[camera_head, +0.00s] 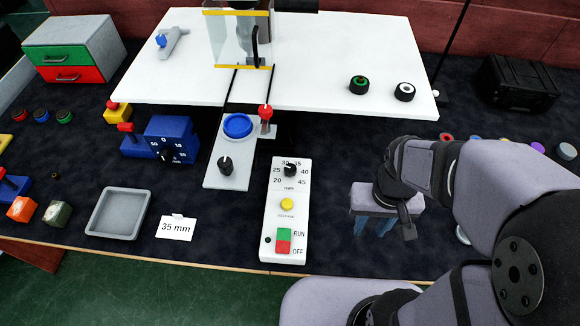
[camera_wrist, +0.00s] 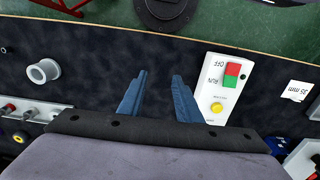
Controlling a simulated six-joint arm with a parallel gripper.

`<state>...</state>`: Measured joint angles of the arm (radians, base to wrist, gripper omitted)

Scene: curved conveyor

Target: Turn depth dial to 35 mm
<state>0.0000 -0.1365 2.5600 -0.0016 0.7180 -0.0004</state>
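The depth dial (camera_head: 290,170) is a black knob near the top of a white control panel (camera_head: 272,215), ringed by numbers from 20 to 45. Its exact setting is too small to read surely. A card reading 35 mm (camera_head: 176,228) stands left of the panel; the card also shows in the wrist view (camera_wrist: 297,91). My gripper (camera_head: 372,232) is right of the panel, apart from it, pointing down. In the wrist view my gripper (camera_wrist: 160,75) has its two blue fingers apart with nothing between them. The dial is not visible in the wrist view.
Below the dial, the panel has a yellow button (camera_head: 287,204) and a green and red RUN/OFF switch (camera_head: 284,241). A grey plate with a blue disc (camera_head: 237,125) and black knob (camera_head: 225,165) lies up left. A grey tray (camera_head: 118,213) sits left of the card.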

